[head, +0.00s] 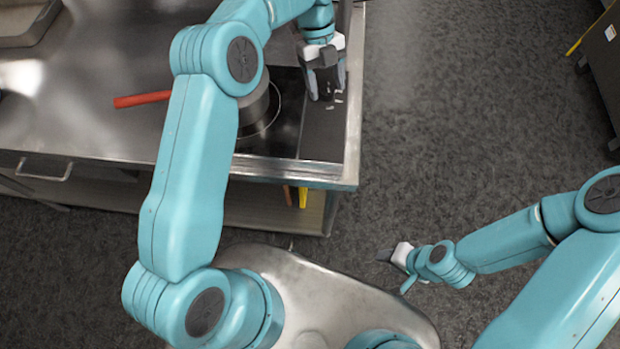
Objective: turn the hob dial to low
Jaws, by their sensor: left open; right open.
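The black hob (285,128) is set into the steel counter near its right end. A dark grey control strip (322,138) runs along the hob's right side, with small white marks beside my gripper. My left gripper (324,88) is open and points down over this strip, its fingers at or just above the surface. The dial cannot be made out clearly; the fingers cover the spot around those marks. Whether they touch it I cannot tell. My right gripper (393,255) is open and empty, out over the floor, well away from the counter.
A steel pot (254,108) with a red handle (142,99) stands on the hob, partly hidden by my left arm. The counter (100,130) has a raised right edge close to my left gripper. A tray (25,25) lies at the far left.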

